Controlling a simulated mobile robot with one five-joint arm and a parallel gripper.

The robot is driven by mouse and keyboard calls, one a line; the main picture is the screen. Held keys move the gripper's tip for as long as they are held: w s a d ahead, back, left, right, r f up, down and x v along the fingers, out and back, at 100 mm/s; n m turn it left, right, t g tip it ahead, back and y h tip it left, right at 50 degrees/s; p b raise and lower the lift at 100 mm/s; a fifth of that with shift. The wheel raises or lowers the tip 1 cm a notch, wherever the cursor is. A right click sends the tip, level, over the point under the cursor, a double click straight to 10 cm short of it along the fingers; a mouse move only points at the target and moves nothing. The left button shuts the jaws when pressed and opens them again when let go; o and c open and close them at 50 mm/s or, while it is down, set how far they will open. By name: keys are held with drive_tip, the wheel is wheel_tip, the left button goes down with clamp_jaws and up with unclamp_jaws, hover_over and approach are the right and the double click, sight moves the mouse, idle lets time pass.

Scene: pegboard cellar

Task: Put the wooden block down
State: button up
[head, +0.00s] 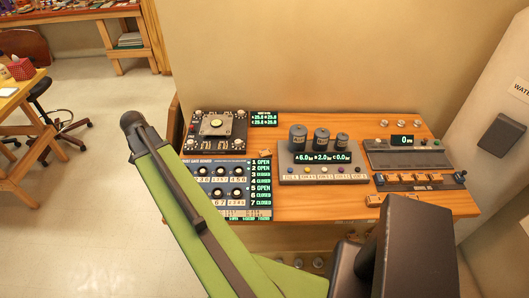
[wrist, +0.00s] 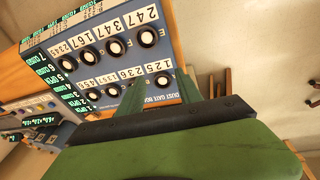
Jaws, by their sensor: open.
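In the wrist view my gripper (wrist: 160,82) shows two green fingers standing apart, with no block visible between them. They are over the lower edge of the dust gate board (wrist: 110,50), a blue-grey panel with black knobs and number labels. In the head view my arm hides part of that board and the gripper cannot be made out. A small tan wooden piece (head: 266,151) lies on the bench between the board and the cylinder unit. Another wooden piece (head: 374,200) lies near the bench's front right. I cannot tell which is the wooden block.
The wooden bench (head: 345,209) also bears a dark square device (head: 217,124), a grey unit with several cylinders (head: 322,165) and a grey machine (head: 410,155) with a "0" display. A wall stands behind. Open floor (head: 105,95) and a stool (head: 58,125) are at left.

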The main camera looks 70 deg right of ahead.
drive_tip(key=s+d+r+m+g+p, duration=0.1)
drive_tip(key=s+d+m, duration=0.4)
drive_tip(key=d, duration=0.4)
drive_tip(key=s+d+r+m, duration=0.1)
drive_tip(key=s+d+m, duration=0.1)
drive_tip(key=s+d, duration=0.5)
drive_tip(key=m+g+h, duration=0.1)
drive_tip(key=m+g, duration=0.1)
drive_tip(key=m, duration=0.4)
approach(266, 152)
drive_tip(key=f+b, duration=0.1)
drive_tip(key=b, duration=0.2)
drive_tip(key=s+f+b, duration=0.1)
drive_tip(key=b, duration=0.3)
drive_tip(key=d+f+b, duration=0.1)
drive_tip(key=b, duration=0.3)
drive_tip(key=shift+s+f+t, duration=0.25)
drive_tip(key=shift+t, duration=0.05)
drive_tip(key=shift+r, duration=0.1)
drive_tip(key=b+x, duration=0.4)
drive_tip(key=x, duration=0.1)
drive_tip(key=shift+b, duration=0.4)
clamp_jaws()
